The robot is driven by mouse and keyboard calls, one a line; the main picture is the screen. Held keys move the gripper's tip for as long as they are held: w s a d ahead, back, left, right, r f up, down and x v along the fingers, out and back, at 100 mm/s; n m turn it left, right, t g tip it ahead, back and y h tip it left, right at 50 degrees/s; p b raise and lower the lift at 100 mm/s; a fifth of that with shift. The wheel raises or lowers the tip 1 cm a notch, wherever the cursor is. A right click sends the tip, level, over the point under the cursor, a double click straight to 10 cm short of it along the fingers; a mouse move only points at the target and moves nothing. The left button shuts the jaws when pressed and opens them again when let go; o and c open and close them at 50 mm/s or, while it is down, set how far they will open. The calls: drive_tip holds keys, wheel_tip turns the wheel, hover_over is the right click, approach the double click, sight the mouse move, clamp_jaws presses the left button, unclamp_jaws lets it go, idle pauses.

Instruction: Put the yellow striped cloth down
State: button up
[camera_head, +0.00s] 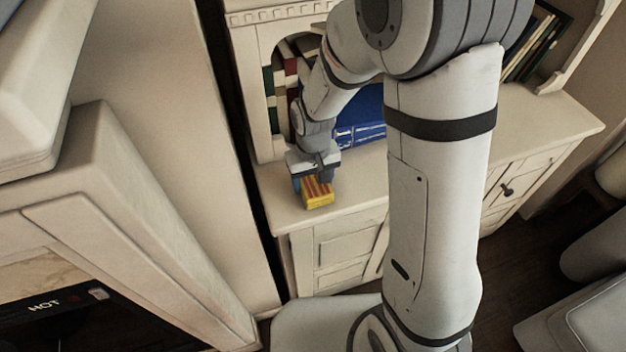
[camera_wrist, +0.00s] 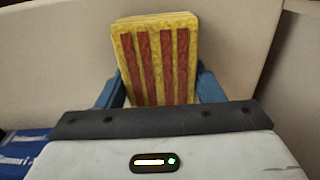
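The yellow cloth with red stripes (camera_head: 318,192) looks like a folded block. It is at my gripper (camera_head: 313,178), over the left end of the cream cabinet top, close to the front edge. In the wrist view the cloth (camera_wrist: 158,55) stands out between my gripper's two blue fingers (camera_wrist: 160,90), one against each side. My gripper appears shut on it. In the head view the cloth is at or just above the cabinet top; I cannot tell whether it touches.
A tall cream panel (camera_head: 165,130) stands to the left. The top in front of the blue book looks clear.

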sight(313, 178)
drive_tip(key=o, duration=0.4)
drive_tip(key=shift+s+f, duration=0.15)
drive_tip(key=shift+f, duration=0.05)
drive_tip(key=shift+d+f, duration=0.1)
drive_tip(key=shift+r, duration=0.65)
wheel_tip(313, 178, up, 12)
drive_tip(key=p, duration=0.1)
drive_tip(key=s+d+r+m, duration=0.1)
drive_tip(key=s+d+r, duration=0.1)
drive_tip(key=s+d, duration=0.2)
drive_tip(key=s+d+r+m+t, duration=0.1)
drive_tip(key=s+d, duration=0.3)
drive_tip(key=s+d+r+m+t, duration=0.1)
drive_tip(key=s+d+r, duration=0.1)
drive_tip(key=s+d, duration=0.1)
drive_tip(key=shift+s+d+r, duration=0.3)
drive_tip(key=shift+s+d, duration=0.1)
drive_tip(key=shift+d, duration=0.2)
